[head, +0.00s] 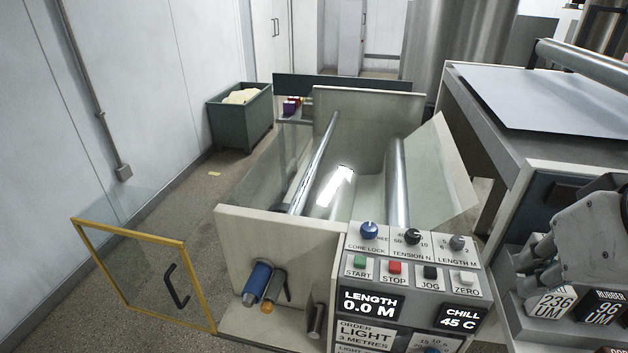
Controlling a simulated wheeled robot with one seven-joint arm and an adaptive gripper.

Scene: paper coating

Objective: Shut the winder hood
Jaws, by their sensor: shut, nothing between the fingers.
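The winder hood (130,268) is a clear panel with a yellow frame and a black handle (176,288). It stands open, swung out to the left of the winder (280,232), with its lower right corner near the winder's front left. The winder's pale end plates and metal rollers lie uncovered. My gripper (533,268) is at the right edge, partly out of frame. It is shut and empty, far from the hood and its handle, with the control panel between them.
The control panel (400,276) has knobs, buttons and displays reading 0.0 M and 45 C. Labelled blocks (552,302) sit below my gripper. A blue core (257,281) sits at the winder's front. A green bin (240,120) stands behind by the wall.

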